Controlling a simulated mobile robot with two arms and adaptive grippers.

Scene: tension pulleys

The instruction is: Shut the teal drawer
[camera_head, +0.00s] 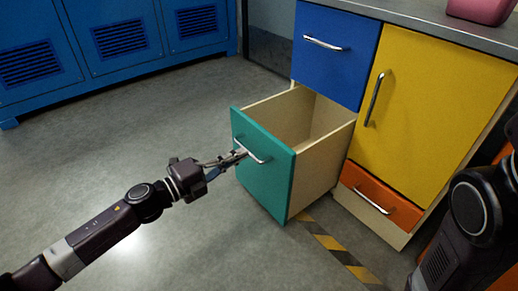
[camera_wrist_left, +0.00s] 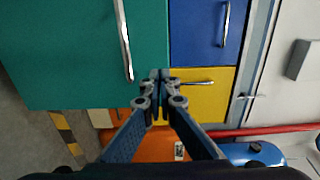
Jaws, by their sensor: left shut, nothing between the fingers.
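The teal drawer (camera_head: 262,178) is pulled out of the cabinet, and its open box shows empty light wood inside. Its front carries a silver bar handle (camera_head: 250,152). My left gripper (camera_head: 240,154) is shut and empty, with its fingertips at the drawer front close to the handle. In the left wrist view the shut fingertips (camera_wrist_left: 159,76) appear beside the handle (camera_wrist_left: 124,40), in front of the edge of the teal front (camera_wrist_left: 70,50). I cannot tell whether they touch it. My right gripper is out of view; only part of my right arm shows at the lower right.
A blue drawer (camera_head: 335,55), a yellow door (camera_head: 430,110) and an orange drawer (camera_head: 380,198) are shut around the opening. Blue lockers (camera_head: 110,50) stand at the back left. Yellow-black tape (camera_head: 335,250) marks the floor. The floor left of the drawer is clear.

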